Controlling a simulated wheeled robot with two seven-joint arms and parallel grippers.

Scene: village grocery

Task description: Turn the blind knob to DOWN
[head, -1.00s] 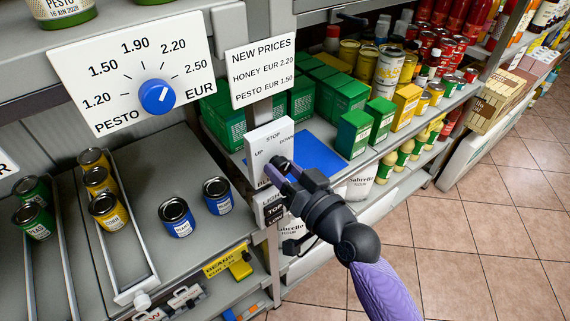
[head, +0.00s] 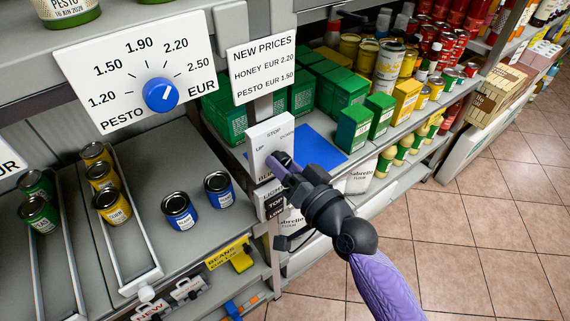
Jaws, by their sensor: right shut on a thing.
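The white blind control panel (head: 266,134) is fixed to the shelf post, with UP at left, STOP at the top and DOWN at right. My right gripper (head: 278,164) is at the lower part of this panel, shut on the blind knob. The gripper's fingers and dark body cover the knob, so I cannot read which word it points to. My left gripper is not in view.
A blue price knob (head: 160,95) sits on a white PESTO dial card (head: 125,70) to the left. A NEW PRICES card (head: 262,69) hangs above the panel. Green boxes (head: 353,129) and cans stand on the shelf behind. The tiled floor (head: 480,225) at right is clear.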

